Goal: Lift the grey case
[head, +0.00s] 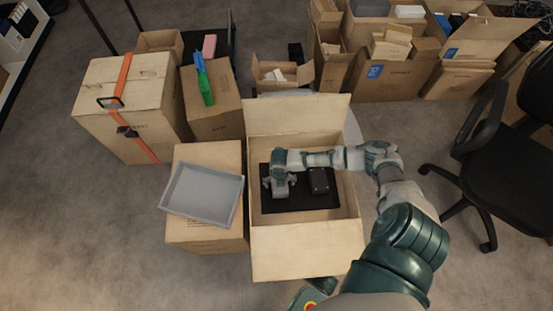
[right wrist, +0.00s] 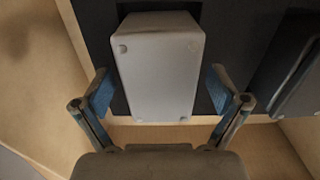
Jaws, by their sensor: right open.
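The grey case (right wrist: 160,75) is a light grey box with small round feet at its corners, on a dark surface inside the open carton (head: 300,255). In the head view the case (head: 282,191) is partly hidden under my right gripper (head: 280,181). In the right wrist view my right gripper (right wrist: 158,92) is open, with blue-padded fingers on either side of the case. A gap shows between each finger and the case.
A black box (head: 319,181) lies right of the case on the black mat (head: 300,205). The carton walls stand close around. A carton with a grey tray (head: 202,192) stands at left, an office chair (head: 510,140) at right. More cartons fill the back.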

